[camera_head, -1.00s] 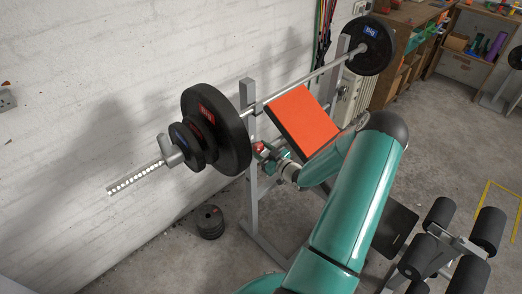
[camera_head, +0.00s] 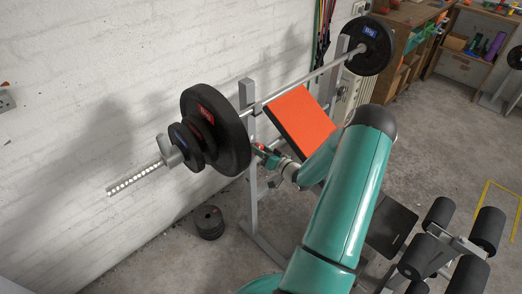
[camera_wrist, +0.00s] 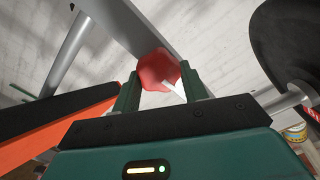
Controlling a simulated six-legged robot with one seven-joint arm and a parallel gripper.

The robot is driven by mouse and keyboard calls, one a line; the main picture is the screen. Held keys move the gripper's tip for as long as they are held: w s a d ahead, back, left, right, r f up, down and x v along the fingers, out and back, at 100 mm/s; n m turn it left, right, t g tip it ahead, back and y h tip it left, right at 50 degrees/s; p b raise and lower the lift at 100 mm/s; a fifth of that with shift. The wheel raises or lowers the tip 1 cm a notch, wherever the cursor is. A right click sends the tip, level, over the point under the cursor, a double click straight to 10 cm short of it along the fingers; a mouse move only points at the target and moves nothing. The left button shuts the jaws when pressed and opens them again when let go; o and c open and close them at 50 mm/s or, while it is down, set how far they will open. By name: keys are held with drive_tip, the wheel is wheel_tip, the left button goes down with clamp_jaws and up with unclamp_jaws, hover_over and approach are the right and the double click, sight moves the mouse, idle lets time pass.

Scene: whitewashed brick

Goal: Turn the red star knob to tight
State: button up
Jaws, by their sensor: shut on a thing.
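The red star knob (camera_wrist: 157,68) sits between the two green fingers of my gripper (camera_wrist: 160,88) in the wrist view, against a grey metal upright (camera_wrist: 125,22). A white mark shows on the knob's lower right side. My gripper is shut on the knob. In the head view my gripper (camera_head: 270,160) is at the bench's left upright (camera_head: 252,190), and the knob is mostly hidden there by the gripper. No tight marking is readable in either view.
A loaded barbell (camera_head: 310,76) rests across the uprights, with large black plates (camera_head: 232,135) close to my gripper's left. An orange pad (camera_head: 303,120) is close on the right. Small plates (camera_head: 209,222) stand on the floor. Foam rollers (camera_head: 486,228) are at lower right.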

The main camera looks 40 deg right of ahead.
drive_tip(key=shift+m, duration=0.3)
drive_tip(key=o, duration=1)
drive_tip(key=s, duration=1.3)
drive_tip(key=shift+s+d, duration=0.2)
drive_tip(key=shift+s, duration=0.2)
drive_tip(key=shift+s, duration=0.1)
